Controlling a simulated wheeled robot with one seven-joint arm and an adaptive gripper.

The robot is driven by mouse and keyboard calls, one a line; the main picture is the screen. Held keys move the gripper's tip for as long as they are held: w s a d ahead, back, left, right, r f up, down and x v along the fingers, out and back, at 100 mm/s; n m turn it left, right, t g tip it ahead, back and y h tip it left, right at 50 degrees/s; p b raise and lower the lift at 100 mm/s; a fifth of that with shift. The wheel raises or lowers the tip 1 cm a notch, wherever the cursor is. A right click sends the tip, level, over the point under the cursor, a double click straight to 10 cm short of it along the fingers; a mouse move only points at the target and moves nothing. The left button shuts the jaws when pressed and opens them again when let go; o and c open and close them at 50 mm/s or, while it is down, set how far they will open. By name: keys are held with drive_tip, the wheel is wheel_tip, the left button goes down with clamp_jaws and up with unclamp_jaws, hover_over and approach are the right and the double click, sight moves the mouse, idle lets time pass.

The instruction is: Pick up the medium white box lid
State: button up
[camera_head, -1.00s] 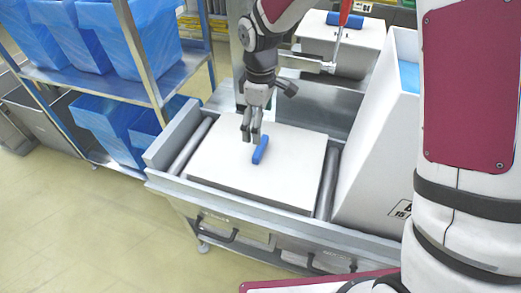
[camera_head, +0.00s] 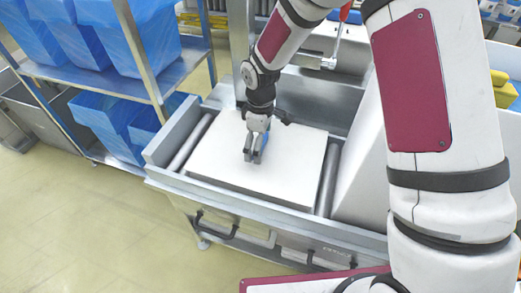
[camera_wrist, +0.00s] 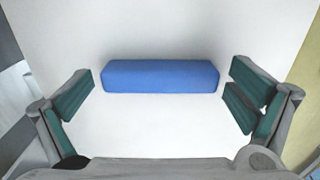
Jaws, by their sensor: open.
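The white box lid (camera_head: 214,162) lies flat on the metal roller bench, with a blue bar-shaped handle standing on its top. In the wrist view the blue handle (camera_wrist: 160,76) lies crosswise on the white lid (camera_wrist: 160,125), between my two green-padded fingers. My gripper (camera_wrist: 160,98) is open, with a gap between each finger and the ends of the handle. In the head view my gripper (camera_head: 252,158) points down over the lid and hides part of the handle. I cannot tell whether the fingertips touch the lid.
The metal bench (camera_head: 185,178) has raised edges and rollers on both sides of the lid. A large white box (camera_head: 362,190) stands to the right, partly behind my arm. A shelf (camera_head: 95,88) with blue-lined bins stands at the left. The floor (camera_head: 85,220) in front is clear.

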drive_tip(key=c, duration=1.2)
drive_tip(key=shift+c, duration=0.2)
drive_tip(key=shift+r, duration=0.1)
